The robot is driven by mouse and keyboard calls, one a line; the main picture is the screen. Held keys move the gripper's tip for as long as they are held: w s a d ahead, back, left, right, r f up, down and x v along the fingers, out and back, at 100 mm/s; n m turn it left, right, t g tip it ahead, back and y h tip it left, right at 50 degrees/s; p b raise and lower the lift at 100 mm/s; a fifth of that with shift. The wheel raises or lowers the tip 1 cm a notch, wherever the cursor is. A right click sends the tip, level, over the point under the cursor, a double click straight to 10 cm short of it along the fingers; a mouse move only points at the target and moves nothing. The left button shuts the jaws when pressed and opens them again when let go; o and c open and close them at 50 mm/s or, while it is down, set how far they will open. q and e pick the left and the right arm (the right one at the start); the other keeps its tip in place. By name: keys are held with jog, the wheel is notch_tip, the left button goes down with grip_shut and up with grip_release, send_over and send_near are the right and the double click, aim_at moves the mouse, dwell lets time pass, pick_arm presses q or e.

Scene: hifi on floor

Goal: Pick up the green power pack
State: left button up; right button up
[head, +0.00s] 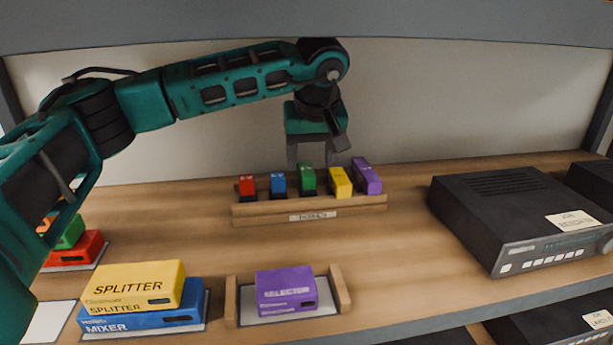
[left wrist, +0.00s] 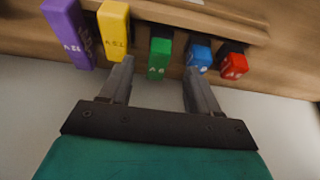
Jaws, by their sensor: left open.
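The green power pack (head: 308,180) stands in a wooden rack (head: 260,209), third in a row of coloured packs. In the left wrist view the green pack (left wrist: 160,57) sits beyond the fingertips, in the gap between them. My left gripper (head: 313,152) is open and empty, just above and behind the green pack, pointing down. In the left wrist view its two fingers (left wrist: 157,72) show apart, one near the yellow pack and one near the blue pack. My right gripper is in neither view.
Red (head: 247,186), blue (head: 278,183), yellow (head: 340,182) and purple (head: 367,176) packs stand close beside the green one. In front are a purple selector box (head: 286,290) and a yellow splitter box (head: 135,284) on a blue mixer box (head: 150,320). A black hifi unit (head: 515,215) stands right.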

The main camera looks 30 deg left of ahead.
aim_at(307, 171)
pick_arm(q)
jog(key=shift+w+a, duration=0.3)
jog(key=shift+w, duration=0.05)
jog(key=x, duration=0.5)
jog(key=shift+w+a, duration=0.2)
jog(key=shift+w, duration=0.05)
jog(key=c, duration=1.1)
